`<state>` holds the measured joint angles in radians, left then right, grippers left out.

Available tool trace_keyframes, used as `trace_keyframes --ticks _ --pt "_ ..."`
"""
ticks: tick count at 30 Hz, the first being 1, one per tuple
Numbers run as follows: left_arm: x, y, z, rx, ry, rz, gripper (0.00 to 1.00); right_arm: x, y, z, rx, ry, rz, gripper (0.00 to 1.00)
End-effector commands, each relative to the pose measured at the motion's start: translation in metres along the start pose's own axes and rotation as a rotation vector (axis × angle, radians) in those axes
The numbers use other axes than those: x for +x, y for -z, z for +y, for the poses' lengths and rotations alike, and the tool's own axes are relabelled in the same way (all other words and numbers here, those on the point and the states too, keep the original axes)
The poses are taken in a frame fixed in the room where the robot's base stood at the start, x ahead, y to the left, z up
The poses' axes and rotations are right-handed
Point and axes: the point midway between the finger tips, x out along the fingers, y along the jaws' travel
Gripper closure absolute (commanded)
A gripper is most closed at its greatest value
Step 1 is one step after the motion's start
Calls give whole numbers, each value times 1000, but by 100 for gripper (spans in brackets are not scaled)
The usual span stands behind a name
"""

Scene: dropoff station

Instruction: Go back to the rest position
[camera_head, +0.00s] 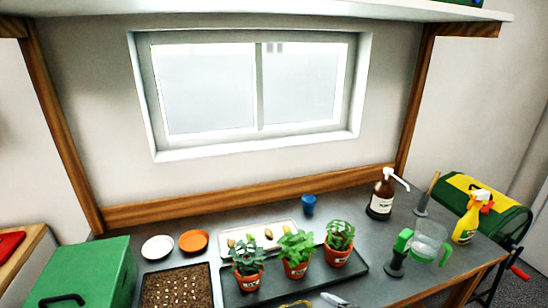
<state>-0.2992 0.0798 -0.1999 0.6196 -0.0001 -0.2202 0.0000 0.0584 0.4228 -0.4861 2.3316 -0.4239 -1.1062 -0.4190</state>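Neither of my grippers shows in the head view, and no part of my arms can be made out. The grey workbench (385,285) stands below the window with potted plants and other items on it. Whether either gripper is open or holding something is hidden.
A dark tray (352,272) bears three potted plants (297,268). Left are a soil tray (178,290), a green box (82,275) and two saucers (195,241). Right are a brown pump bottle (380,198), a green-handled jug (428,240) and a yellow spray bottle (467,222). A shelf (300,9) overhangs.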

Motion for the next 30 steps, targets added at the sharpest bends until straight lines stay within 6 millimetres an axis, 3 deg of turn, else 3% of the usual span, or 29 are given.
trace_keyframes --ticks 1,3,6,12,18,26,30 --pt "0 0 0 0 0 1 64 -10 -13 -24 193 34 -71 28" --pt "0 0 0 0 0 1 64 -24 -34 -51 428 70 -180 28" --pt "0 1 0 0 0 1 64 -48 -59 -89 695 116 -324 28" --pt "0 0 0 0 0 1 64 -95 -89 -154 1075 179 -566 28" --pt "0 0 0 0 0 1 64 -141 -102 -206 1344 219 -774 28" --pt "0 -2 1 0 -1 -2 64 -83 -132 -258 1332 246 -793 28" --pt "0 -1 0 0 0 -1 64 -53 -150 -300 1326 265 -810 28"
